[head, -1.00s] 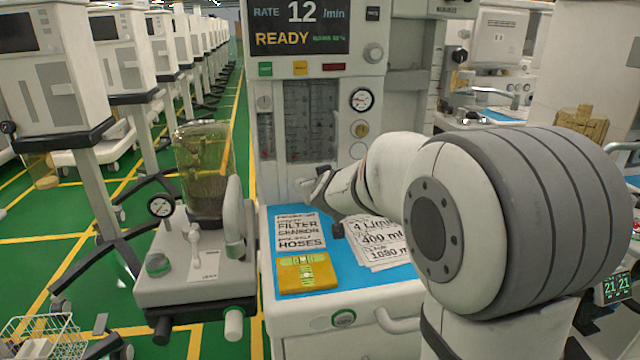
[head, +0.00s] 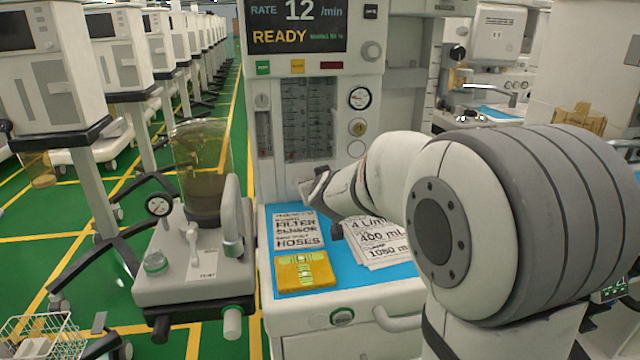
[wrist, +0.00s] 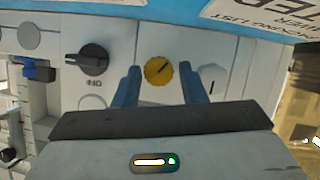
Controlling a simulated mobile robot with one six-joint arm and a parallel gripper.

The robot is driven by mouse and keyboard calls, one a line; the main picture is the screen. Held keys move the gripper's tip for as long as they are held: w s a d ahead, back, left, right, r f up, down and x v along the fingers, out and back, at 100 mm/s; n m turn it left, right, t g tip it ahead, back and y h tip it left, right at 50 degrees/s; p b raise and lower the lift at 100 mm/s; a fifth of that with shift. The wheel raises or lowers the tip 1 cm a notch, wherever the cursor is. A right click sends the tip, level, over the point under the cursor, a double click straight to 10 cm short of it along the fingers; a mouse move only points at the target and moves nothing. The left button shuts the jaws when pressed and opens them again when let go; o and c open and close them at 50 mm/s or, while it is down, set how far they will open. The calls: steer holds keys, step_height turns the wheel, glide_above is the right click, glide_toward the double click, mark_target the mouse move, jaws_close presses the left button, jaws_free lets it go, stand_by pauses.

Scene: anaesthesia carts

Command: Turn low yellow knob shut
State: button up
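In the wrist view a ridged yellow knob (wrist: 158,71) sits on the pale panel, a dark diagonal mark on its face. My gripper (wrist: 160,80) is open. Its two blue fingers stand on either side of the knob, with a visible gap on each side. I cannot tell how deep the fingertips reach. In the head view my gripper (head: 312,187) is at the lower front of the machine, small and partly hidden by my arm. I cannot make out the low knob there. A higher yellowish knob (head: 357,128) shows beside the flow tubes.
Beside the yellow knob are a black knob (wrist: 93,59) and a pale knob (wrist: 212,74). A canister unit (head: 195,270) stands at the left.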

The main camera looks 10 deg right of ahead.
steer(key=p+v, duration=0.2)
steer(key=v, duration=0.4)
steer(key=shift+s+a+r, duration=0.1)
steer(key=shift+s, duration=0.4)
steer(key=shift+r+p, duration=0.1)
steer(key=shift+p, duration=0.2)
